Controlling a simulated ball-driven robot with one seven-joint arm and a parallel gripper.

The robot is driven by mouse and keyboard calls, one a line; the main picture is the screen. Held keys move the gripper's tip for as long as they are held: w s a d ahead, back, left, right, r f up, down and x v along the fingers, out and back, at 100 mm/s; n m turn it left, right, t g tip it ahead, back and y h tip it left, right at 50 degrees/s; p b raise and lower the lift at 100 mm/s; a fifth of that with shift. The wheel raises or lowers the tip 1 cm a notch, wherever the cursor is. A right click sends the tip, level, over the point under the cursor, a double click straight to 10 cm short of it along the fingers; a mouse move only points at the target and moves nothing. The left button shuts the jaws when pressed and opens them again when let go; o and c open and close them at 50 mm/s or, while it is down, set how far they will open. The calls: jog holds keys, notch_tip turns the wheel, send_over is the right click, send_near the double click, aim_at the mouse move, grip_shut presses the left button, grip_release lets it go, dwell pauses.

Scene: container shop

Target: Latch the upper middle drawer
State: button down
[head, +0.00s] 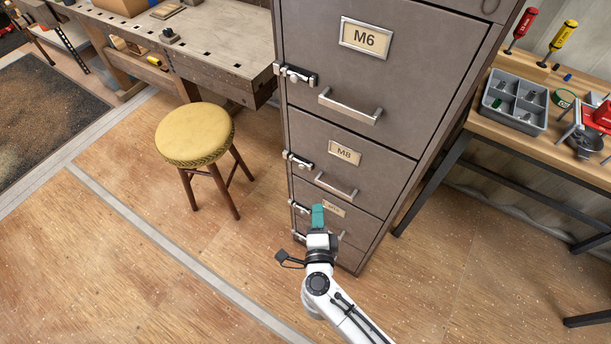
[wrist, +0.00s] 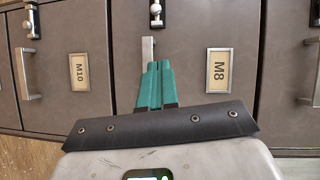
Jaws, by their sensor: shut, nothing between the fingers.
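A grey drawer cabinet (head: 395,105) stands ahead, with drawers labelled M6 (head: 366,38), M8 (head: 344,152) and M10 below. The M8 label (wrist: 218,70) and M10 label (wrist: 78,70) show sideways in the wrist view. Each drawer has a bar handle and a latch at its left edge: the M6 latch (head: 297,75), M8 latch (head: 299,160) and M10 latch (head: 299,207). The M8 latch (wrist: 155,12) also shows in the wrist view. I cannot tell whether the latches are fastened.
A side table with a grey parts tray (head: 515,103) is at the right. The wooden floor left of my arm is clear.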

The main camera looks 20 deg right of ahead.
aim_at(301, 167)
jog(key=x, duration=1)
jog(key=shift+w+b, duration=0.2)
jog(key=shift+b, duration=0.2)
jog(key=shift+w+a+f+b, duration=0.15)
jog(key=shift+w+a, duration=0.15)
jog(key=shift+w, duration=0.2)
jog(key=shift+w+a+f+b, duration=0.15)
jog(key=shift+w+a, duration=0.1)
jog(key=shift+w, duration=0.3)
jog(key=shift+w+a, duration=0.25)
jog(key=shift+w, duration=0.35)
jog(key=shift+w+a+b, duration=0.3)
jog(key=shift+w+a, duration=0.3)
jog(key=shift+w, duration=0.25)
jog(key=shift+r, duration=0.1)
